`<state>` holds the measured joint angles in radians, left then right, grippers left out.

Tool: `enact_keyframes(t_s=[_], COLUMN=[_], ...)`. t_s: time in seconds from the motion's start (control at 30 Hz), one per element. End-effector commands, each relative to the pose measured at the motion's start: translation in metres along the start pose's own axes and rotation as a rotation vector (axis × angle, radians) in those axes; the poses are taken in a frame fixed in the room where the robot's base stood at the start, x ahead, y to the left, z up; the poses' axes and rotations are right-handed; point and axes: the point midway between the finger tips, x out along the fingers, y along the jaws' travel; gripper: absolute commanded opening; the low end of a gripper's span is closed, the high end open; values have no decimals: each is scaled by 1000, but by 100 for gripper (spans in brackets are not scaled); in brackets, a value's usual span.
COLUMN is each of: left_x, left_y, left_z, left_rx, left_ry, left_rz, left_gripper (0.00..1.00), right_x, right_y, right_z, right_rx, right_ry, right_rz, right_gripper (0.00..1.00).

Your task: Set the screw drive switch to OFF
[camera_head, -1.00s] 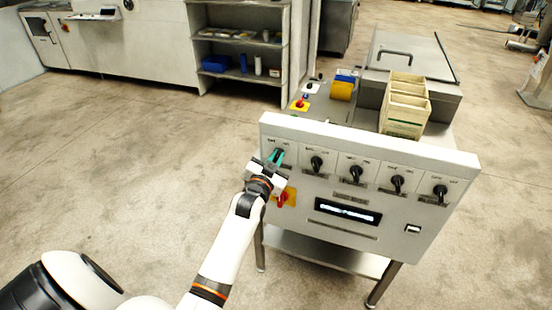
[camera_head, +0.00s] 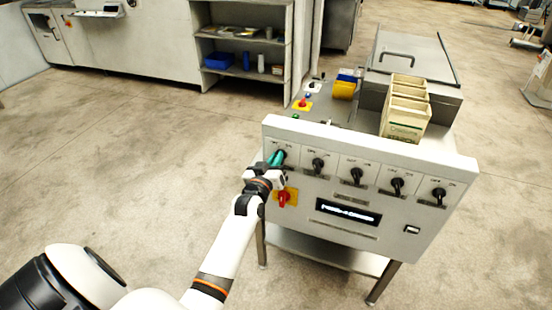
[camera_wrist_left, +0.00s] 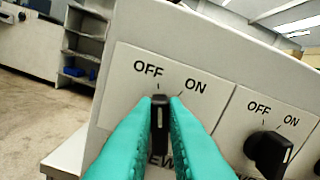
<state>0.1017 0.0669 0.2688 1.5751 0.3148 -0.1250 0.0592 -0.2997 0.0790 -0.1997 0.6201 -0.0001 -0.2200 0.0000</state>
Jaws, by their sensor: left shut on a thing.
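The switch at the far left of the panel's row is a black rotary knob (camera_wrist_left: 160,125) with a pale pointer line, under OFF and ON marks. Its label is mostly hidden, with only "EW" readable. My left gripper (camera_head: 277,158) is shut on this knob. In the left wrist view its green fingers (camera_wrist_left: 160,125) press on both sides of the knob. The pointer line stands nearly upright in that view, in line with the OFF tick and left of the ON tick. My right gripper is not in view.
The white panel (camera_head: 290,230) has several more black knobs in the row, the nearest (camera_head: 318,165) turned towards ON. A red switch on a yellow plate (camera_head: 285,197) sits just below my gripper. A lit display (camera_head: 348,211) is lower on the panel. Floor to the left is clear.

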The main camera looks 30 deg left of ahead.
Motion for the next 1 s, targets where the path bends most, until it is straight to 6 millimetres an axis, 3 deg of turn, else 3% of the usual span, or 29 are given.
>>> enact_keyframes(t_s=[0.67, 0.7, 0.83, 1.0], left_x=[0, 0, 0, 0], left_y=[1, 1, 1, 1], left_z=[0, 0, 0, 0], left_rx=[-77, -76, -76, -74], left_ry=[-1, -1, -1, 0], left_rz=[0, 0, 0, 0], left_gripper=[0, 13, 34, 34], right_x=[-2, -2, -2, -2], right_y=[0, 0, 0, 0], right_z=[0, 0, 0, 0], right_rx=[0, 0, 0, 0], right_ry=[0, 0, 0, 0], right_rz=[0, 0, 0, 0], right_gripper=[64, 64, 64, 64])
